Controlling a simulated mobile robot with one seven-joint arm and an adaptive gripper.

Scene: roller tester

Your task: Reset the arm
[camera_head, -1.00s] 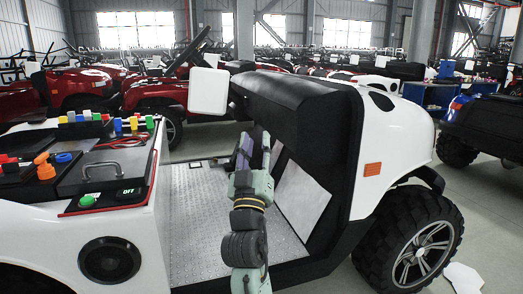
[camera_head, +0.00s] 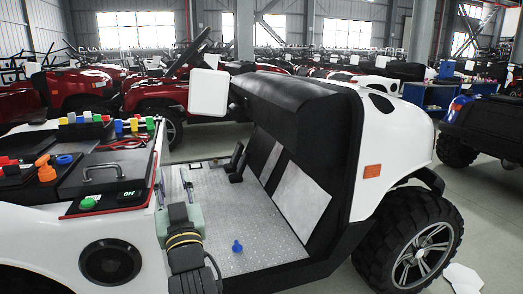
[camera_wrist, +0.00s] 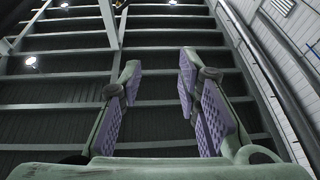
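My gripper (camera_head: 173,187) is at the left side of the cart's footwell, just right of the control console, with its fingers pointing up. In the wrist view my gripper (camera_wrist: 160,95) shows two green fingers with purple pads, spread apart with nothing between them. The lower part of my arm shows below the gripper in the head view.
A blue knob-like piece (camera_head: 237,246) stands on the metal footwell floor (camera_head: 218,210). The console (camera_head: 110,170) with coloured buttons is at the left. The black seat (camera_head: 290,105) and a white square panel (camera_head: 208,92) are close by. Black pedals (camera_head: 237,162) are at the back.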

